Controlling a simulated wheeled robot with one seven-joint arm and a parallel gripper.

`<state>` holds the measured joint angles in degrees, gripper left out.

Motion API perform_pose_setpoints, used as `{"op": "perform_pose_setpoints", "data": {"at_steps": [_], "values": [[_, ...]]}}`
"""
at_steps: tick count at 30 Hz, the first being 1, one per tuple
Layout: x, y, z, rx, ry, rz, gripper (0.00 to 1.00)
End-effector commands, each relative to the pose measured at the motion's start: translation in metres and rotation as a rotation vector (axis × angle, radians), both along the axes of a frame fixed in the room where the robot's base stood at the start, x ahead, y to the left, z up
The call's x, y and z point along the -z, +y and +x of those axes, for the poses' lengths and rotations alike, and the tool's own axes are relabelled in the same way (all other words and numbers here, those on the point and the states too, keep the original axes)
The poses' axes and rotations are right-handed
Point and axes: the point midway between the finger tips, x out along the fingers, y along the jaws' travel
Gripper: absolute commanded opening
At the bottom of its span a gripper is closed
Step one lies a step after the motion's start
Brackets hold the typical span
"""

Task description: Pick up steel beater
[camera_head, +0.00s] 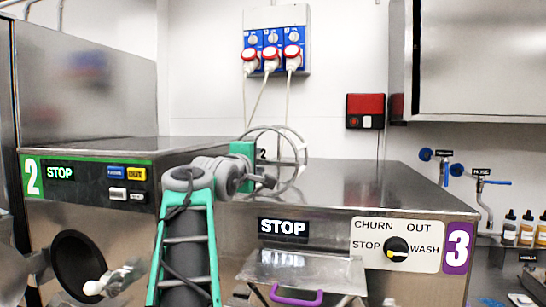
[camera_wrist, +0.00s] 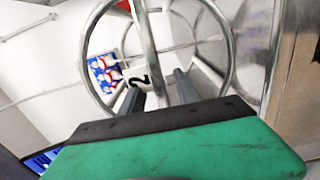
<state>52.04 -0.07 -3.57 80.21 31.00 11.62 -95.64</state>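The steel beater (camera_head: 298,140) is a set of thin round metal rings with a bar through them. It shows over the steel top of the number 3 machine, just right of my gripper's green body; its base is partly hidden. In the wrist view the beater (camera_wrist: 230,50) fills the upper middle, its rings around my fingers. My gripper (camera_wrist: 161,86) has two dark fingers set apart, with a steel bar running between them, closer to the right finger. Whether either finger touches the bar I cannot tell. A tag marked 2 (camera_wrist: 140,81) shows by the left finger.
The number 2 machine (camera_head: 85,145) stands at left. The number 3 machine's top (camera_head: 380,180) is clear at right. Plug sockets (camera_head: 275,40) and a red box (camera_head: 365,104) are on the back wall. Taps (camera_head: 480,180) and bottles (camera_head: 526,228) stand at far right.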

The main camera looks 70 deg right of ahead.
Motion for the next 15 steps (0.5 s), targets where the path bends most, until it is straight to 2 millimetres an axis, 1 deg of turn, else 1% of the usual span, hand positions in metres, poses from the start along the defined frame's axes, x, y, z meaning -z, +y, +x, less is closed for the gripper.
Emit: {"op": "perform_pose_setpoints", "data": {"at_steps": [1, 3, 5, 11, 15], "values": [[-0.001, -0.01, 0.001, 0.003, 0.001, 0.003, 0.38], [-0.001, -0.021, 0.002, 0.003, 0.0, 0.001, 0.38], [0.0, -0.026, 0.003, 0.003, 0.0, 0.0, 0.38], [0.001, -0.028, 0.003, 0.002, -0.001, -0.001, 0.38], [0.001, -0.027, 0.003, 0.002, -0.001, -0.001, 0.28]]}}
